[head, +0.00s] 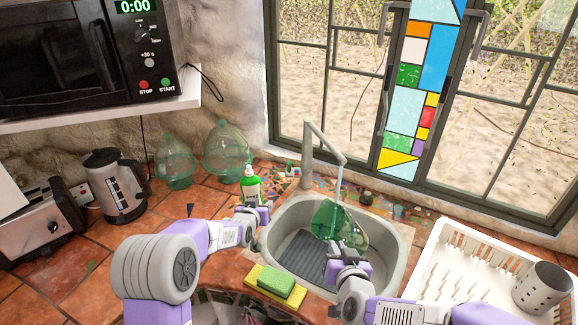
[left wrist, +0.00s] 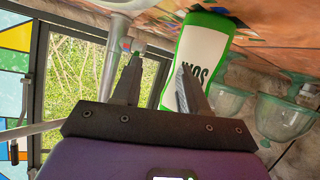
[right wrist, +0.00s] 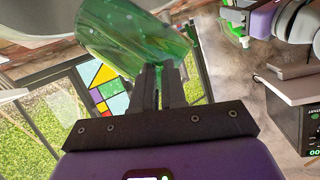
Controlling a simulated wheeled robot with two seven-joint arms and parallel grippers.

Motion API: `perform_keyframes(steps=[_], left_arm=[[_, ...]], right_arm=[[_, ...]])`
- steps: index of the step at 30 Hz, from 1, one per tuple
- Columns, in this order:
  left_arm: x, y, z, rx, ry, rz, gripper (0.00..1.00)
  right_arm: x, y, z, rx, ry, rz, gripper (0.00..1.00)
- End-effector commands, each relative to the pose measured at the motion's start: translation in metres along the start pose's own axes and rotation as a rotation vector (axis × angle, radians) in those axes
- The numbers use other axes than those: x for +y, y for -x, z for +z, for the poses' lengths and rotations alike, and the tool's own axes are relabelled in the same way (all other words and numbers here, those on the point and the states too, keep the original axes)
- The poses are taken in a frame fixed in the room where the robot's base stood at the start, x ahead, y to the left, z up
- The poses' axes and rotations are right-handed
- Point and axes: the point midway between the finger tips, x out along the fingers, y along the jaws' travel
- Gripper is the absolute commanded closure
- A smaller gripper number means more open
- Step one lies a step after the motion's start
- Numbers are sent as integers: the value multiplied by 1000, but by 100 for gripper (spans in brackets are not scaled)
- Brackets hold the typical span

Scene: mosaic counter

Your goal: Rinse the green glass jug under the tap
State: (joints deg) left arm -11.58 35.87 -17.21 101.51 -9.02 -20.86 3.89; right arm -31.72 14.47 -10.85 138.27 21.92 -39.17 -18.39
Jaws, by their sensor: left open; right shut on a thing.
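The green glass jug (head: 324,217) is over the sink, tilted, and it also shows in the right wrist view (right wrist: 125,40). My right gripper (head: 347,249) is shut on it; its fingers (right wrist: 162,75) meet at the jug's edge. The grey tap (head: 308,150) arches over the sink, and a thin pale stream seems to fall from its spout onto the jug. My left gripper (head: 262,210) is open and empty beside the sink's left rim, close to the green soap bottle (head: 250,188). In the left wrist view the bottle (left wrist: 207,50) stands just beyond one finger (left wrist: 160,80).
The sink (head: 400,245) has a dark ribbed mat in it. A green and yellow sponge (head: 278,281) lies on the front rim. A white dish rack (head: 440,245) with a metal cup (head: 541,289) is at right.

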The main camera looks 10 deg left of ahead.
Motion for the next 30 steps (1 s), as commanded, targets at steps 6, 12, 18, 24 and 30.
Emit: perform_keyframes(steps=[6,12,18,24,30], left_arm=[[40,-34,-35,280,-240,49,57],[49,-40,-52,421,-316,33,57],[51,-48,-58,448,-330,28,57],[53,-70,-68,447,-329,27,57],[55,-92,-78,446,-328,27,57]], right_arm=[[0,0,-1,4,1,-1,100],[0,0,-1,4,1,-1,100],[0,0,-1,4,1,-1,100],[0,0,-1,4,1,0,100],[0,0,-1,4,1,-1,100]])
